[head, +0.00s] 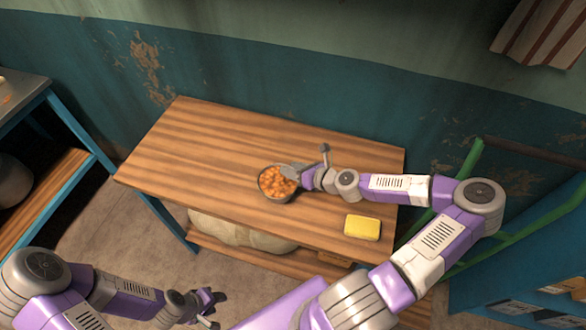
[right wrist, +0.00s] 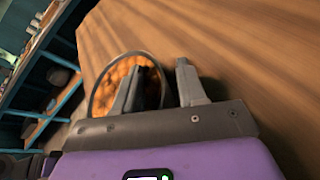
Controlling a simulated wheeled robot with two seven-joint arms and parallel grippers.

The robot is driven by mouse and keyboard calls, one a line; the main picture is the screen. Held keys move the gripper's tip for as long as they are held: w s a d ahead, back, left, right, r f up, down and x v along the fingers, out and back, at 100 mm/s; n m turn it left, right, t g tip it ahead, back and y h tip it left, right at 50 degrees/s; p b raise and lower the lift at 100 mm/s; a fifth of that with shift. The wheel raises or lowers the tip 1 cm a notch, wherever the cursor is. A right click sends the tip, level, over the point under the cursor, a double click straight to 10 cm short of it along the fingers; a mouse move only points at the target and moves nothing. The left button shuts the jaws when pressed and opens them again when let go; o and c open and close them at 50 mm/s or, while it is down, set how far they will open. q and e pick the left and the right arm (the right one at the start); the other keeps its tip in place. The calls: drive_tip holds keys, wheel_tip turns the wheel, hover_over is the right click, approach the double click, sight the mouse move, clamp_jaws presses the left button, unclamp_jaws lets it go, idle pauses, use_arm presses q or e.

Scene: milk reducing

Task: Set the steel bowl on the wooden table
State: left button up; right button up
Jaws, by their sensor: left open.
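The steel bowl (head: 264,192), filled with orange-brown pieces, sits upright on the wooden table (head: 200,150), near its middle front. It also shows in the right wrist view (right wrist: 91,98). My right gripper (head: 290,172) is at the bowl's right side. In the right wrist view, the fingers of my right gripper (right wrist: 160,72) stand apart, one over the bowl's inside and one outside, with the rim between them. I see a gap between the fingers, so it looks open. My left gripper (head: 213,308) is open and empty, low in front of the table.
A yellow block (head: 362,227) lies on the table's front right. A pale sack (head: 240,233) is on the shelf below. A blue-framed rack (head: 70,125) stands left, and a green rail (head: 465,165) right. The left half of the tabletop is clear.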

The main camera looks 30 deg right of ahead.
drive_tip(key=shift+r, duration=0.1)
drive_tip(key=shift+s+d+r, duration=0.1)
drive_tip(key=shift+s, duration=0.1)
drive_tip(key=p+v, duration=0.3)
drive_tip(key=v, duration=0.8)
drive_tip(key=shift+s+p, duration=0.25)
drive_tip(key=shift+p, duration=0.05)
drive_tip(key=shift+r, duration=0.1)
